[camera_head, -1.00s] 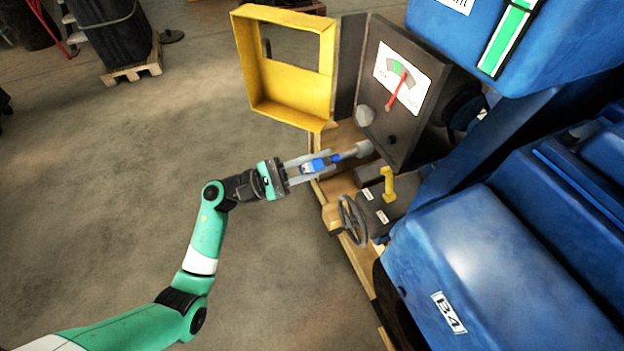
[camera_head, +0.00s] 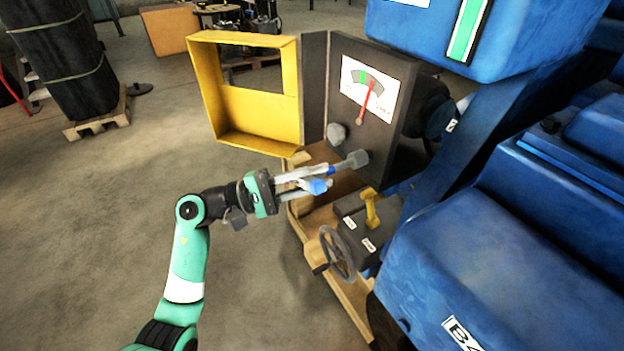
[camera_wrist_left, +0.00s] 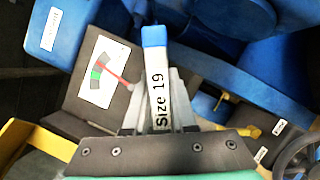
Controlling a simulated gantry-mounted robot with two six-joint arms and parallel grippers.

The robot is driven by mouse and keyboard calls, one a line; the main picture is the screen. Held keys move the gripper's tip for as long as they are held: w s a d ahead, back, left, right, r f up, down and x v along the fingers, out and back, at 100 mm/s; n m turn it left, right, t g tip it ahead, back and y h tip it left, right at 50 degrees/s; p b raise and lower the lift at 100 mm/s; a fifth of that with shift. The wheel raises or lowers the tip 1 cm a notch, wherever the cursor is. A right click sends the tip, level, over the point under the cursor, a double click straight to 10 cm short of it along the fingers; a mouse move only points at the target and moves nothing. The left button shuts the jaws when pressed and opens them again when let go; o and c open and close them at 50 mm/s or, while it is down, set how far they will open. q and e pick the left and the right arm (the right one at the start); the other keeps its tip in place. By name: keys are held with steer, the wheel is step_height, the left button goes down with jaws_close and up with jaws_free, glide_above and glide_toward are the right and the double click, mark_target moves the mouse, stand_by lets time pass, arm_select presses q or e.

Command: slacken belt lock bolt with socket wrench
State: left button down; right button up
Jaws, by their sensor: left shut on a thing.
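My left gripper (camera_head: 304,184) is shut on the socket wrench, with its fingers on either side of the pale handle. The wrench's grey socket (camera_head: 356,159) points right toward the dark gauge box (camera_head: 350,112). In the left wrist view the handle (camera_wrist_left: 158,85) reads "Size 19" and has a blue end. A grey hexagonal bolt head (camera_head: 337,133), which looks like the belt lock bolt, sits on the box's lower left face. The socket shows below and right of it, apart from it in the picture; depth is unclear. My right gripper is out of view.
A yellow frame-like cover (camera_head: 250,95) stands left of the gauge box. The gauge (camera_head: 368,90) has a red needle and a green band. Below are a handwheel (camera_head: 338,252), a yellow lever (camera_head: 371,207) and the blue engine (camera_head: 450,250). Open floor lies left.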

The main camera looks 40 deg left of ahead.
arm_select(q)
steer(key=shift+w+d+b, duration=0.15)
steer(key=shift+w+b, duration=0.15)
steer(key=shift+w, duration=0.3)
steer(key=n+t+y+p, duration=0.1)
steer(key=n+p, duration=0.1)
steer(key=n, duration=0.2)
steer(key=n+t+y+p, duration=0.1)
steer(key=n+t+p, duration=0.1)
steer(key=n, duration=0.3)
steer(key=r+n+t+y+p, duration=0.1)
steer(key=n+t+y+p, duration=0.1)
steer(key=n+p, duration=0.1)
steer(key=shift+w+a+n+p, duration=0.1)
steer(key=shift+a+n+p, duration=0.2)
steer(key=shift+n, duration=0.5)
steer(key=n+y+p, duration=0.2)
steer(key=n+p, duration=0.1)
steer(key=n, duration=0.2)
steer(key=n+y+p, duration=0.3)
steer(key=n+p, duration=0.1)
steer(key=n, duration=0.1)
steer(key=a+f+n+y+p, duration=0.1)
steer(key=n+y+p, duration=0.2)
steer(key=n, duration=0.3)
steer(key=shift+w, duration=0.1)
steer(key=c, duration=1.3)
jaws_free()
jaws_close()
steer(key=shift+r, duration=0.1)
